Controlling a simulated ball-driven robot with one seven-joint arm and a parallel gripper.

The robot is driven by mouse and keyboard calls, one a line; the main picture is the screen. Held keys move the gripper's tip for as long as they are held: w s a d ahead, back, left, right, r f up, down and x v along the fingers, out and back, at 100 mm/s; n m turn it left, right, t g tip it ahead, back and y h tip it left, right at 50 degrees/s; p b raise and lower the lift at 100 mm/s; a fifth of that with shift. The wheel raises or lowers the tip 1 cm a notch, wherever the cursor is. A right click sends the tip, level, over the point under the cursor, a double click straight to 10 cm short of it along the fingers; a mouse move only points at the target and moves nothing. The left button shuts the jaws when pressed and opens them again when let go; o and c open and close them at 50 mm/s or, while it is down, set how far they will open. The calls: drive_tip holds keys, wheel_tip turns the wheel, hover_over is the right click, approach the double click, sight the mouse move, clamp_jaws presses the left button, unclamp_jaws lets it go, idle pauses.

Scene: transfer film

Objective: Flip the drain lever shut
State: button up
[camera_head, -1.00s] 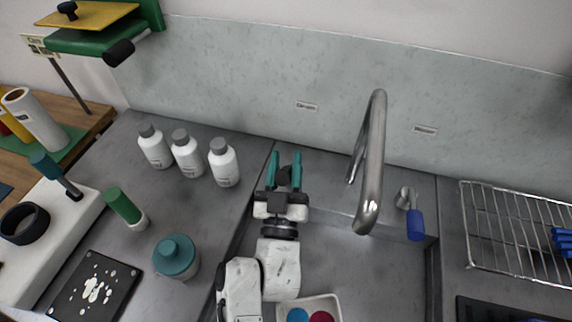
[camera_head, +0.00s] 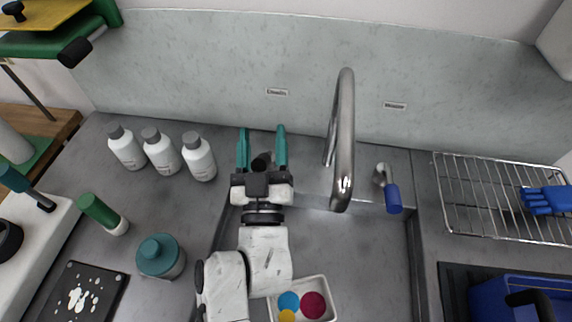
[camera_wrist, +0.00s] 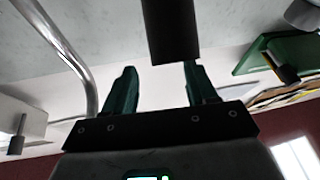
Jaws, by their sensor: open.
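My gripper (camera_head: 262,138) is open, its two teal fingers pointing at the back wall near the sink's left rear corner. A short dark cylinder (camera_head: 261,162), which looks like a lever handle, sits between the fingers. In the wrist view this dark cylinder (camera_wrist: 170,30) hangs from the top edge, between the spread fingers (camera_wrist: 158,82) and nearer the right one; I cannot tell whether it touches. A second lever with a blue handle (camera_head: 393,198) stands right of the faucet. The wall labels are too blurred to read surely, so I cannot confirm which lever is the drain's.
The tall metal faucet (camera_head: 344,130) arches just right of my gripper. Several white bottles (camera_head: 162,152) stand to the left. A teal jar (camera_head: 160,256) and a green-handled tool (camera_head: 98,210) are nearer. A wire rack (camera_head: 480,205) is right. A white tray (camera_head: 329,290) lies in front.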

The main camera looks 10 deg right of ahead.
drive_tip(key=s+d+r, duration=0.2)
drive_tip(key=s+r, duration=0.5)
drive_tip(key=s, duration=0.4)
drive_tip(key=shift+s+d+r+b, duration=0.2)
drive_tip(key=shift+d+b, duration=0.1)
drive_tip(key=shift+b, duration=0.15)
drive_tip(key=shift+s+a+f, duration=0.1)
